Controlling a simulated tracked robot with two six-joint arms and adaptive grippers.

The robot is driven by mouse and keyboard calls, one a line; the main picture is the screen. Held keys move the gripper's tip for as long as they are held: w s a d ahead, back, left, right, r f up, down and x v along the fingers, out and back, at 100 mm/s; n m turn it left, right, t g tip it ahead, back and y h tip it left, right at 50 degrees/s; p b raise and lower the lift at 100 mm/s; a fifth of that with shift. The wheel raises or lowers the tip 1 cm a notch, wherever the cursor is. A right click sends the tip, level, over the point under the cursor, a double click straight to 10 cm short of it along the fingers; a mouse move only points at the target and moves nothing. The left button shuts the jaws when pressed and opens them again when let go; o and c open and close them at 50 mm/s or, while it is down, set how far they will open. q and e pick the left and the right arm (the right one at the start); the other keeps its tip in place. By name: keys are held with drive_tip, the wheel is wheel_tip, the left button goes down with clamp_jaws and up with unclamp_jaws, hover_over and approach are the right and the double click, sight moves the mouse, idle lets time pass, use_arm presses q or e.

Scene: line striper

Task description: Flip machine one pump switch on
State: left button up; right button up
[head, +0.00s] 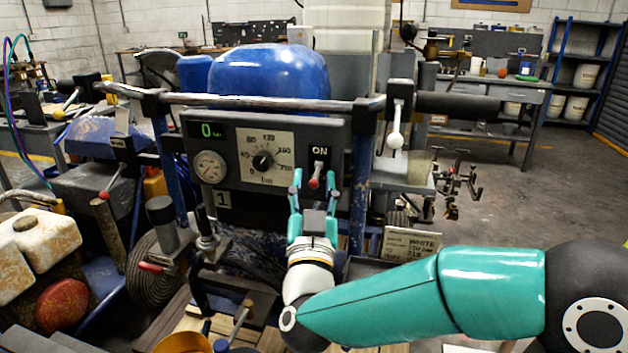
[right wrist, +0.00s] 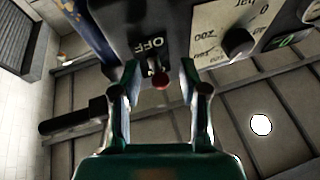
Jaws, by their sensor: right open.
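The lever points down and outward. My left gripper is out of view.
A pressure dial knob (head: 263,161), a round gauge (head: 209,167) and a green display reading 0 (head: 207,130) share the panel. A metal handlebar (head: 270,102) runs above it. A white-knobbed lever (head: 395,139) hangs at the right. Open floor lies farther right.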

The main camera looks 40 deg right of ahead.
drive_tip(key=shift+w+d, duration=0.1)
drive_tip(key=shift+w, duration=0.05)
clamp_jaws()
